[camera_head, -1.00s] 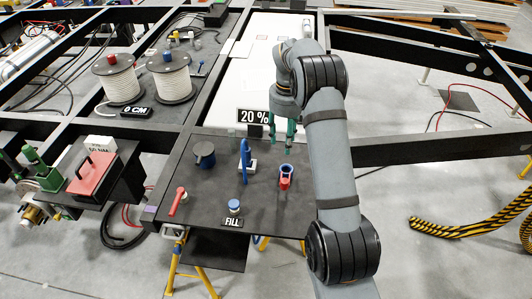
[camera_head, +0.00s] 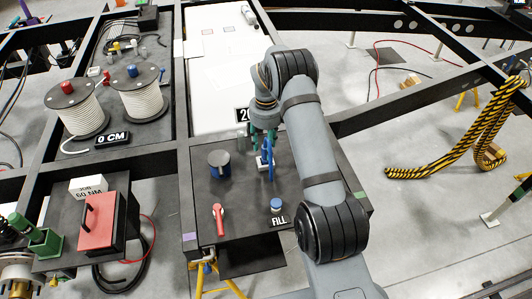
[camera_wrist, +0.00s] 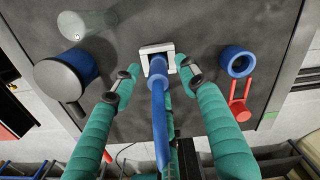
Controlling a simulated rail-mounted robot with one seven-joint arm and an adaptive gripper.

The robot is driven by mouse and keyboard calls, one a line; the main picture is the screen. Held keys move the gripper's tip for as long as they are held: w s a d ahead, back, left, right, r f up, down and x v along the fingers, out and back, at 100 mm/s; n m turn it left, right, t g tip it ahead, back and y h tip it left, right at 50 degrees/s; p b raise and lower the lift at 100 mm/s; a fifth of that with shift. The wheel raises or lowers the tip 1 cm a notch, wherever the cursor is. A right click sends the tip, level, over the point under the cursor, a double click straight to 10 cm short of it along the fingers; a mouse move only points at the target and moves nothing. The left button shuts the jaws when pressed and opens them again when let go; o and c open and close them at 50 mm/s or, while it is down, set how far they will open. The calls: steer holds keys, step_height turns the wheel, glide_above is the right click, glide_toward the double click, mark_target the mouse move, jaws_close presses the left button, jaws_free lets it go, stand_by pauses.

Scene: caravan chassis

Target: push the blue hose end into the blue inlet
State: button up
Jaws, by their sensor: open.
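The blue hose end (camera_wrist: 158,75) stands in a white bracket (camera_wrist: 157,49) on the dark panel. In the head view the blue hose (camera_head: 267,165) rises from the panel beside my arm. My gripper (camera_wrist: 158,76) is open, with one teal finger on each side of the hose and visible gaps to it. In the head view my gripper (camera_head: 263,140) is at the hose's upper part. The blue inlet (camera_wrist: 237,62), a round ring with a dark opening, lies right of the hose in the wrist view, by a red handle (camera_wrist: 240,100). My arm hides the inlet in the head view.
A dark-lidded blue canister (camera_head: 219,164) stands left of the hose. A red lever (camera_head: 218,217) and a blue-capped knob (camera_head: 277,205) by a FILL label (camera_head: 279,221) are at the panel's front. A clear cylinder (camera_wrist: 88,24) shows in the wrist view.

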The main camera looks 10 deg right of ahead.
step_height(320, 180, down, 2)
steer(key=shift+a+f, duration=0.1)
jaws_close()
stand_by(0.5)
